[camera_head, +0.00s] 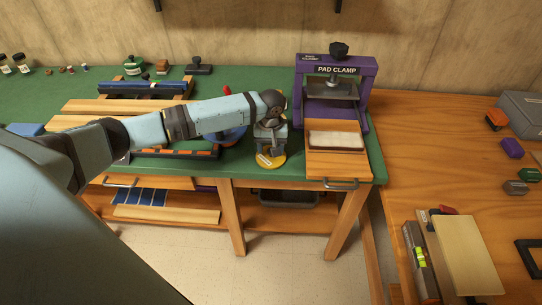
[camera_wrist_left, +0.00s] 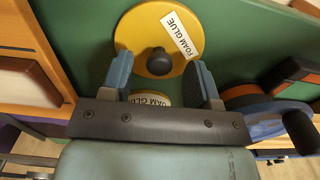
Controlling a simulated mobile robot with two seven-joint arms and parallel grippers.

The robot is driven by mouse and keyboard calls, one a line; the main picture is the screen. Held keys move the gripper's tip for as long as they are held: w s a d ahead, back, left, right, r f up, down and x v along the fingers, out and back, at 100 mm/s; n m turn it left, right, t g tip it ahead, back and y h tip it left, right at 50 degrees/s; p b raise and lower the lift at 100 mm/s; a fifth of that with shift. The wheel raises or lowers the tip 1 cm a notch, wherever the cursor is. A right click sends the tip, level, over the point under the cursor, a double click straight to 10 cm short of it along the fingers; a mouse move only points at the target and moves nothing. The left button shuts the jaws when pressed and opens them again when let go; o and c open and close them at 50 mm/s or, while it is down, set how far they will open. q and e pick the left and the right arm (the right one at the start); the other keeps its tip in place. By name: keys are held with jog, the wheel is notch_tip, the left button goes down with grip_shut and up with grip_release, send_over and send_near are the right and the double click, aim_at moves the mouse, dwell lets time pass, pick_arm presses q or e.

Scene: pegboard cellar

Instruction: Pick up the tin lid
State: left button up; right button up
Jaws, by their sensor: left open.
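The tin lid (camera_wrist_left: 137,31) is a flat yellow disc with a dark round knob (camera_wrist_left: 158,62) and a white "FOAM GLUE" label. In the head view the yellow lid (camera_head: 272,164) shows at the green bench's front edge, partly covered by my gripper. My left gripper (camera_head: 270,143) points down over it. In the left wrist view my left gripper (camera_wrist_left: 160,68) is open, with a finger on each side of the knob and gaps to both. A second yellow piece with a "FOAM GLUE" label (camera_wrist_left: 150,99) shows between the fingers, mostly hidden by the gripper's palm. My right gripper is out of view.
A purple pad clamp (camera_head: 369,70) stands right of the gripper, with a wooden board and pale pad (camera_head: 336,140) before it. A blue round item (camera_head: 233,134) lies close on the left, under my arm. The wooden table (camera_head: 420,150) at right holds several small blocks.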

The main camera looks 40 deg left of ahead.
pick_arm(q)
jog(key=shift+f, duration=0.45)
jog(key=shift+c, duration=0.2)
jog(key=c, duration=0.9)
jog(key=shift+r, duration=0.15)
jog(key=shift+c, duration=0.2)
